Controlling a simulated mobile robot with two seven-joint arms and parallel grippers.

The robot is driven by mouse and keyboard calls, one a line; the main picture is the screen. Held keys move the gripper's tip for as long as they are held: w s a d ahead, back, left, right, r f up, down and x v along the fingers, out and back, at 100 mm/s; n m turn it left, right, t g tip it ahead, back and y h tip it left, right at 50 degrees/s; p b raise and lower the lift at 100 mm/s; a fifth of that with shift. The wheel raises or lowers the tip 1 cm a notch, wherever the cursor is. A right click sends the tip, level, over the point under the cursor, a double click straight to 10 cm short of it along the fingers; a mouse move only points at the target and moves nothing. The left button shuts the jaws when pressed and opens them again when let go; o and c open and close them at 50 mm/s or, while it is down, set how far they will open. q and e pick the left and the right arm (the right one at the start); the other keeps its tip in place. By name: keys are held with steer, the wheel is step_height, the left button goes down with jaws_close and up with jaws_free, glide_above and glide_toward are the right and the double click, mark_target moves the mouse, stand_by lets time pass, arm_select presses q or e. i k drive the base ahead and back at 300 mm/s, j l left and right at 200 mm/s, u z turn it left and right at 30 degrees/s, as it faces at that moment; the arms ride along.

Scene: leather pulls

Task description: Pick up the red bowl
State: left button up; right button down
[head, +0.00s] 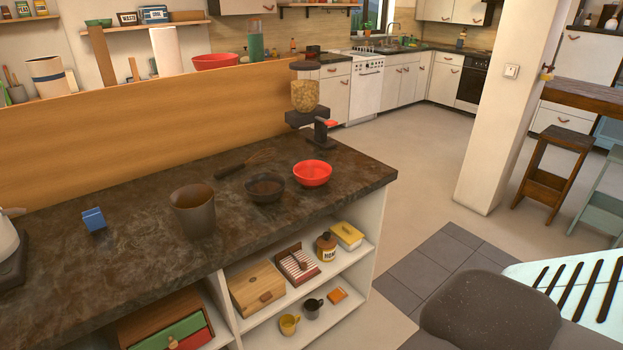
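A red bowl (312,174) sits upright on the dark stone counter (130,230), near its right end. It looks empty. A dark bowl (265,188) stands just to its left, very close to it; I cannot tell whether they touch. A second, larger red bowl (215,62) sits further back, behind the wooden panel, at the upper left. Neither of my grippers shows in the head view.
A dark cup (193,211), a whisk (245,163) and a blue block (94,219) lie along the counter. A coffee grinder (306,100) stands behind the bowl. The wooden panel (150,125) closes the counter's back.

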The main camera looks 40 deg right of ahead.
mark_target(313, 174)
steer(key=i+l+u, duration=0.1)
steer(key=l+u, duration=0.4)
steer(key=l, duration=2.55)
